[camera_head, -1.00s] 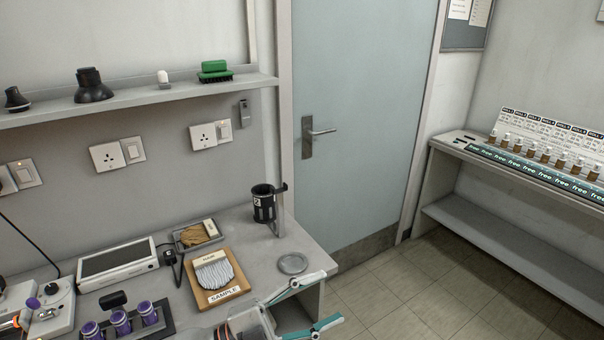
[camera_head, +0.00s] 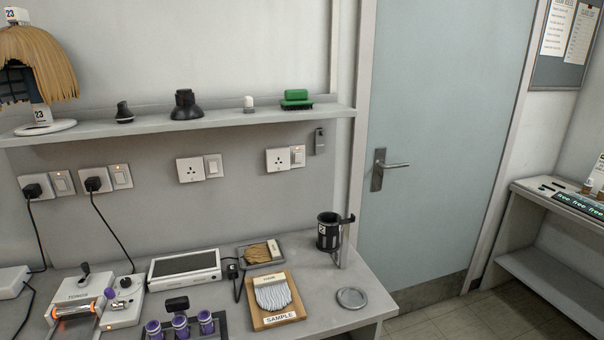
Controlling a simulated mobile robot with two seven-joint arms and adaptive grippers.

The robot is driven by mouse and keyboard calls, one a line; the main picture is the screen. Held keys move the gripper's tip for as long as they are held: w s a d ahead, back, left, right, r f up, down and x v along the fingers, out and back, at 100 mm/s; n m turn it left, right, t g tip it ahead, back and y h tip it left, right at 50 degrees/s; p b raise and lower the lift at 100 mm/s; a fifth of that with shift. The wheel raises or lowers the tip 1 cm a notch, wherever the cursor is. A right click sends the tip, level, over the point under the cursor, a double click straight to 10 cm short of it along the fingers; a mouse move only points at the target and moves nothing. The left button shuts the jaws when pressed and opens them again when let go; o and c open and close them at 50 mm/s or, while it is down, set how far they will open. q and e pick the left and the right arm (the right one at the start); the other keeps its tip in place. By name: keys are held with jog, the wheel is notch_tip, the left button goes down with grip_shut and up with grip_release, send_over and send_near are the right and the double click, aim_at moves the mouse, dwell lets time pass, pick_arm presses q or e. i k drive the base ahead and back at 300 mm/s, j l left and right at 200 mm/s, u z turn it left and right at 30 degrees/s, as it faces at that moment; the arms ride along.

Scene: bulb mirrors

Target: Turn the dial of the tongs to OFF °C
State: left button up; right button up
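At the lower left of the head view, a white unit with lettering that seems to read TONGS (camera_head: 72,296) stands on the bench. A metal barrel with an orange glowing end (camera_head: 76,311) lies at its front. Beside it is a small white box (camera_head: 122,312) with a round control on top, which may be the dial, and a dark knob (camera_head: 125,283) behind that. The dial's markings are too small to read. Neither of my grippers is in view.
Cords run from wall sockets (camera_head: 97,180) behind the units. A shelf (camera_head: 230,118) hangs above.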

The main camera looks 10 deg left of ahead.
aim_at(126, 282)
jog(key=u, duration=1.65)
